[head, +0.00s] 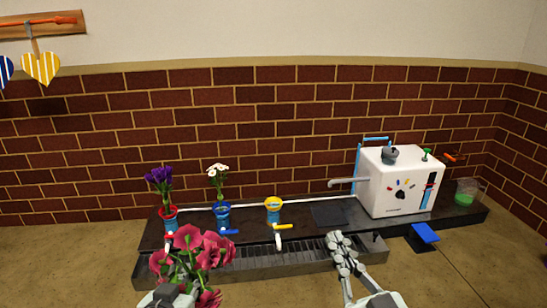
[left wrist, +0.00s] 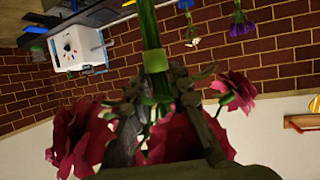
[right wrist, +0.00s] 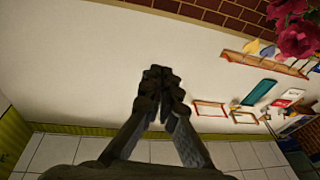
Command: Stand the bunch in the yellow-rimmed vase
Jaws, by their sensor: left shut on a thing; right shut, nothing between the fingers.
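The yellow-rimmed vase (head: 273,215) stands on the dark counter in the head view, right of the two flower-filled vases, and no flowers show in it. My left gripper (left wrist: 157,100) is shut on the bunch (head: 190,246), which has pink-red blooms, green stems and a green band (left wrist: 156,61). The bunch is in front of the counter at lower left, apart from the vase. Its blooms hide most of my left gripper in the head view. My right gripper (head: 340,240) is shut and empty, near the counter's front edge; its closed fingers show in the right wrist view (right wrist: 160,75).
A red vase (head: 168,219) with purple flowers and a blue vase (head: 222,215) with white flowers stand left of the yellow-rimmed one. A white machine (head: 400,185) with a spout stands to the right. A slatted drip tray (head: 300,253) runs along the front.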

